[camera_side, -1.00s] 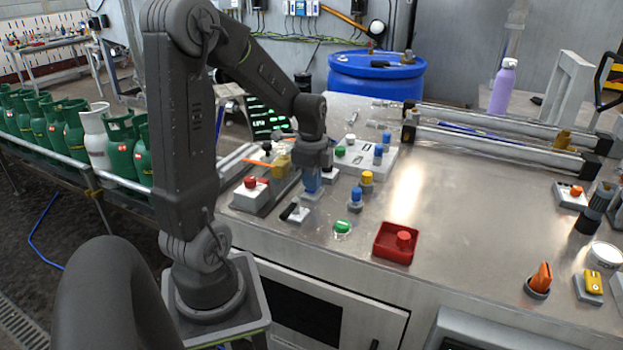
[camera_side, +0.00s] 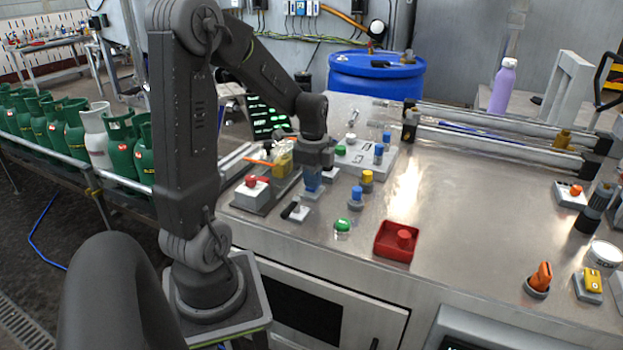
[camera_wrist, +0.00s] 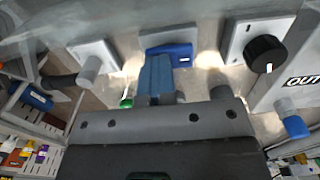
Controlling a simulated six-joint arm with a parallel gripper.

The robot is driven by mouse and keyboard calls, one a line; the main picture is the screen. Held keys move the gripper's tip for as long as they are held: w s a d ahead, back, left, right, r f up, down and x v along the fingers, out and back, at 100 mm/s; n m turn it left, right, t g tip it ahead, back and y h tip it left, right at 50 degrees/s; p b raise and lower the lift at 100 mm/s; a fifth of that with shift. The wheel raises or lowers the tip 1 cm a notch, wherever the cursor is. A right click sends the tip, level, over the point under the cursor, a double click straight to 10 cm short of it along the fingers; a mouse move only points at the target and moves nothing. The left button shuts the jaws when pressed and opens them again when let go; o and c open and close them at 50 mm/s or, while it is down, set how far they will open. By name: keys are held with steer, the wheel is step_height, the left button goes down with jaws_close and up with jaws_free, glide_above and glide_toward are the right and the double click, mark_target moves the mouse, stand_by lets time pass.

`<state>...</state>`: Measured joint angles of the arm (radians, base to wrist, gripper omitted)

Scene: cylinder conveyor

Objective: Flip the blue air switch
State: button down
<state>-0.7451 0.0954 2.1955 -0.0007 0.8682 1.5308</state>
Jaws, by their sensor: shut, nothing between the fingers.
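In the side view my gripper (camera_side: 313,183) points down, low over the small switch plate (camera_side: 311,195). The lever cannot be made out clearly there.
A black-lever switch (camera_side: 295,212), a red button box (camera_side: 251,192), a green button (camera_side: 342,225), and blue (camera_side: 356,197) and yellow (camera_side: 366,181) knobs stand close around. A red tray (camera_side: 396,243) lies to the right.

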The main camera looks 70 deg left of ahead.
steer(key=shift+w+a+f, duration=0.15)
steer(key=shift+a+f, duration=0.1)
steer(key=shift+r, duration=0.2)
step_height(320, 180, up, 14)
steer(key=shift+s+d, duration=0.2)
steer(key=shift+d, duration=0.05)
steer(key=shift+r, duration=0.1)
stand_by(0.4)
step_height(320, 180, down, 14)
steer(key=shift+s, duration=0.1)
stand_by(0.5)
